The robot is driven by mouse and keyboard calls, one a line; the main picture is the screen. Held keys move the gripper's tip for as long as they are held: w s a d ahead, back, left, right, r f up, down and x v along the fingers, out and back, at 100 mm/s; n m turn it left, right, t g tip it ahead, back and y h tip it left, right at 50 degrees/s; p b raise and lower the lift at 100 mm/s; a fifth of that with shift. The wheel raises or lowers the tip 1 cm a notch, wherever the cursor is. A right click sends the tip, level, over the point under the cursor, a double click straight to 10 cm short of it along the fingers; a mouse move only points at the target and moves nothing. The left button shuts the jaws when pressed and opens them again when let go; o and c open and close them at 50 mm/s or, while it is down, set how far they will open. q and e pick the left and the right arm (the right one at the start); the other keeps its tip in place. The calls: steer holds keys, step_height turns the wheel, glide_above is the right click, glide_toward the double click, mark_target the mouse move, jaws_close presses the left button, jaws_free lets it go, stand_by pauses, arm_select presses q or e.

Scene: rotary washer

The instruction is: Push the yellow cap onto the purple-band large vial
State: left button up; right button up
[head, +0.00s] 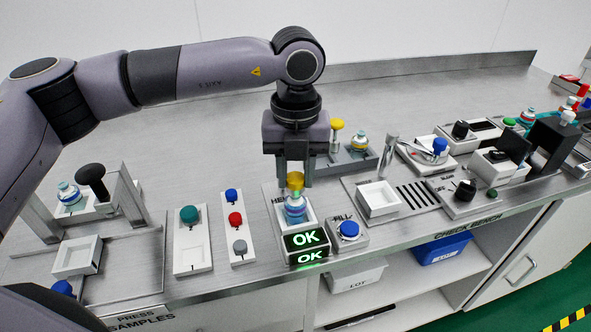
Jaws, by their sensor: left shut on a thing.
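My left gripper (295,182) points straight down over the station at the front middle of the bench. It is shut on the yellow cap (295,180), which sits between its fingertips. A vial (295,211) with a blue and purplish body stands upright in the white holder directly below the cap. The cap is at the vial's top; I cannot tell whether it is fully seated. My right gripper is not in view.
A green "OK" display (306,239) stands in front of the holder, beside a blue button (349,229). Behind are a yellow-topped post (337,125) and another vial (359,144). A button panel (236,225) lies to the left.

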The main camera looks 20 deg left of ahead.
arm_select(q)
steer(key=shift+f+b, duration=0.7)
steer(key=shift+f, duration=0.2)
stand_by(0.9)
steer(key=o, duration=1)
steer(key=shift+o, duration=0.2)
steer(key=shift+r, duration=0.1)
steer(key=shift+r, duration=0.1)
